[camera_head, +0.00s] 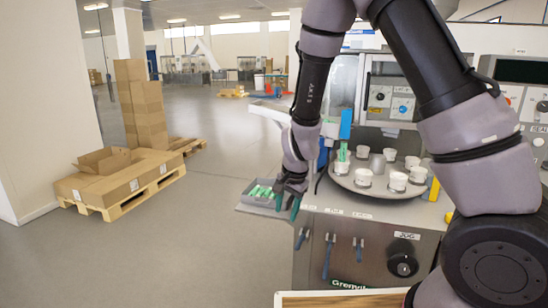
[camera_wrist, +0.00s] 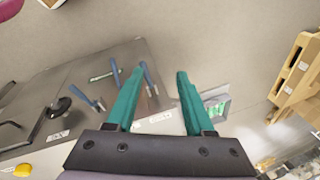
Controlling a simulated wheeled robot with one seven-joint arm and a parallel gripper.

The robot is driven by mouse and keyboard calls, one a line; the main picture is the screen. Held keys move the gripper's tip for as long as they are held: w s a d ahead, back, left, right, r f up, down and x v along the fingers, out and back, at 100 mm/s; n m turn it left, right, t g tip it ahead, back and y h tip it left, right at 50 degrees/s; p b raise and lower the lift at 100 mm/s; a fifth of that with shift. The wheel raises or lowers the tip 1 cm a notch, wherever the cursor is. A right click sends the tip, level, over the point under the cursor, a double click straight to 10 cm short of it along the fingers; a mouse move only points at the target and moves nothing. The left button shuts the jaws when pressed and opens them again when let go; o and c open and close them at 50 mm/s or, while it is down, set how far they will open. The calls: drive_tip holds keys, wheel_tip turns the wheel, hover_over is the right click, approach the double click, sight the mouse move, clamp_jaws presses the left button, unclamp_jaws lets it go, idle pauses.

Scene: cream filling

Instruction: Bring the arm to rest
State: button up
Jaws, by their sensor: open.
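My gripper (camera_head: 287,205) hangs at the left front corner of the machine in the head view, with its green fingers pointing down. In the wrist view my gripper (camera_wrist: 153,95) has its two green fingers apart, with nothing between them. My arm is bent and spans the right half of the head view, hiding part of the machine. A grey tray (camera_head: 249,198) with green items sits just left of my gripper. Part of this tray also shows beside the right finger in the wrist view (camera_wrist: 221,91).
A round turntable (camera_head: 381,191) with several white cups stands on the machine top, right of my gripper. Blue-handled levers (camera_head: 328,257) stick out of the machine front. Cardboard boxes (camera_head: 118,179) lie on a pallet at the left. The floor between is clear.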

drive_tip(key=d+r+y, duration=0.1)
drive_tip(key=d+r, duration=0.1)
drive_tip(key=r, duration=0.5)
drive_tip(key=d+r+y, duration=0.1)
drive_tip(key=d+r, duration=0.2)
drive_tip(key=r, duration=0.3)
drive_tip(key=s+d+r+n+t, duration=0.1)
drive_tip(key=s+d+r+t, duration=0.1)
drive_tip(key=s+d+r, duration=0.5)
drive_tip(key=s+d+r+n+t+h, duration=0.1)
drive_tip(key=s+d+r+n+t, duration=0.1)
drive_tip(key=s+d+r, duration=0.6)
wheel_tip(320, 180, up, 5)
drive_tip(key=shift+d+r+t, duration=0.1)
drive_tip(key=shift+d+t, duration=0.2)
drive_tip(key=shift+d, duration=0.3)
drive_tip(key=shift+w, duration=0.1)
